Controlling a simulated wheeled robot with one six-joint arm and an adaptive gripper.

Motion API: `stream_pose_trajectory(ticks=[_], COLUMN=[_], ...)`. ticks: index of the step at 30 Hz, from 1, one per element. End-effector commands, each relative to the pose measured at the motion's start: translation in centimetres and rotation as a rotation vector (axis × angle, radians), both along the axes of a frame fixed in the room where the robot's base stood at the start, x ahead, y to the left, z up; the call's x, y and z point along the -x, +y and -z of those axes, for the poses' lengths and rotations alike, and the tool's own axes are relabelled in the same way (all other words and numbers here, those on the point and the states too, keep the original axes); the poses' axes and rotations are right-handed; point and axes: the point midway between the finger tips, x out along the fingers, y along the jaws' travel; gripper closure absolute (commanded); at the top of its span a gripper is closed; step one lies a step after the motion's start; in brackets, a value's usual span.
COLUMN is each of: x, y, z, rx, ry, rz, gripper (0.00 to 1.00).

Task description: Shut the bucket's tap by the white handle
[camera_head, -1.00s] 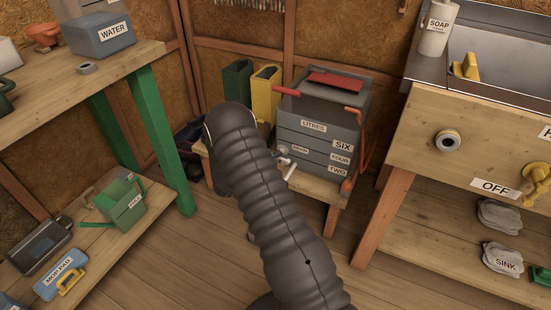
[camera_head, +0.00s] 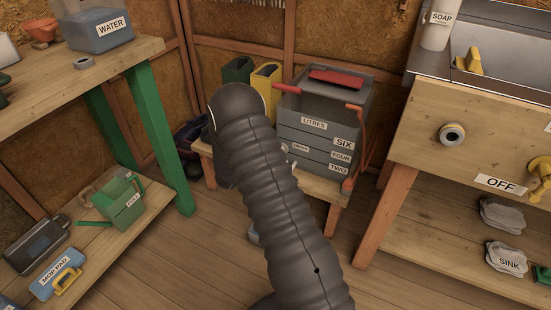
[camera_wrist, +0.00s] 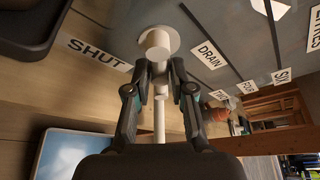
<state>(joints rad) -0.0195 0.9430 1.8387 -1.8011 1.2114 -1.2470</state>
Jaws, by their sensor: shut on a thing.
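The grey bucket (camera_head: 325,108), marked LITRES, SIX, FOUR and TWO, stands on a low wooden bench. In the wrist view its wall (camera_wrist: 215,22) carries the white tap (camera_wrist: 158,38) next to a DRAIN label. The tap's white handle (camera_wrist: 159,122) runs down the picture between my fingers. A SHUT label (camera_wrist: 98,53) is left of the tap. My gripper (camera_wrist: 161,78) is shut on the handle just below the tap body. In the head view my arm hides the gripper and nearly all of the tap.
A pale blue surface (camera_wrist: 85,153) lies lower left in the wrist view. The sink bench (camera_head: 425,170) is to the right and a green-legged table (camera_head: 155,120) to the left. Open floor lies in front.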

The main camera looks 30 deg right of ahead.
Motion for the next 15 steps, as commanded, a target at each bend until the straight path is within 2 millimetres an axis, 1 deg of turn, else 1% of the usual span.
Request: stream_pose_trajectory(ticks=[1, 15], x=[-0.01, 0.11], y=[-0.06, -0.11], z=[0.26, 0.58], rx=[-0.028, -0.299], ry=[-0.036, -0.384], rz=[0.0, -0.003], gripper=[1.0, 1.0])
